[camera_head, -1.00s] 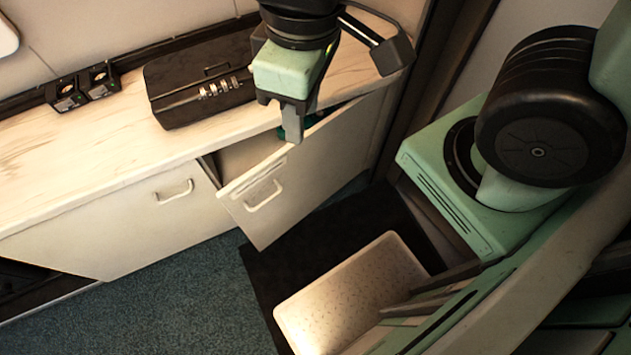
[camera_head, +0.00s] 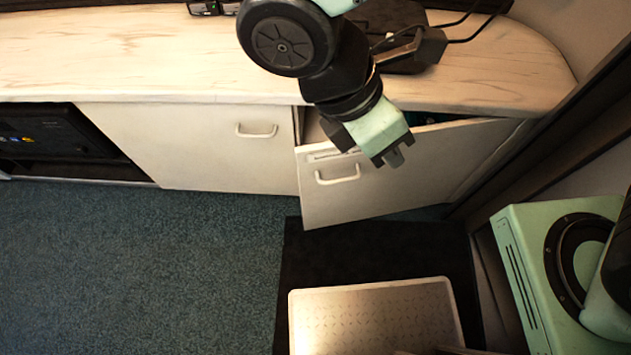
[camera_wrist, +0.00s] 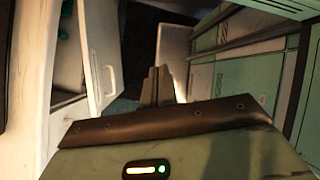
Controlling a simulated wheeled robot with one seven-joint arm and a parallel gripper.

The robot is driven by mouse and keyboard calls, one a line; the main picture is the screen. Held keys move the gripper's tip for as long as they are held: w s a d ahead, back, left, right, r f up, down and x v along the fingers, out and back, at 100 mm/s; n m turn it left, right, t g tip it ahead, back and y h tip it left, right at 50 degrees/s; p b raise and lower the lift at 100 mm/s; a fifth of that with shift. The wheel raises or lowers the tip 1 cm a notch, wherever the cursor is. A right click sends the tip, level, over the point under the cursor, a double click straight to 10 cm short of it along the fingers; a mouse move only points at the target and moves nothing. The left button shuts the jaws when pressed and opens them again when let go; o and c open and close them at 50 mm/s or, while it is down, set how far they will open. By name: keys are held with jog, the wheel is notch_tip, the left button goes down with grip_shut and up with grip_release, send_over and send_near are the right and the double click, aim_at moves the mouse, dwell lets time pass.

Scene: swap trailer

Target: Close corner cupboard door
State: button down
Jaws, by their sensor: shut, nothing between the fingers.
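The corner cupboard door (camera_head: 420,165) is a pale panel with a white bar handle near its upper left corner. It stands partly open, with a gap behind its left and top edges under the counter. My gripper (camera_head: 395,158) is in front of the upper part of the door, right of the handle, shut and empty. I cannot tell whether it touches the door. In the wrist view the door (camera_wrist: 104,45) is at the left with its handle, and my gripper (camera_wrist: 158,75) points past it. The cupboard's inside is mostly hidden.
The pale counter (camera_head: 150,50) runs along the top with a rounded right end. A closed cupboard door (camera_head: 200,150) is to the left. A dark mat (camera_head: 370,255) and a light step (camera_head: 380,320) lie on the floor in front. The blue-grey carpet (camera_head: 130,260) at left is clear.

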jog(key=a+f+n+t+h+b, duration=0.2)
jog(key=a+f+n+t+b, duration=0.3)
jog(key=f+n, duration=0.35)
jog(key=a+f+n+t+h+b, duration=0.1)
jog(key=a+f+n+t+b, duration=0.35)
jog(key=f+n, duration=0.45)
jog(key=a+f+n+t+h+b, duration=0.2)
jog(key=a+f+n+t+b, duration=0.4)
jog(key=f, duration=0.4)
send_near(324, 159)
jog(key=w+d, duration=0.3)
jog(key=d, duration=0.1)
jog(key=shift+w+a+r+n, duration=0.15)
jog(key=shift+w+n, duration=0.3)
jog(key=shift+w, duration=0.3)
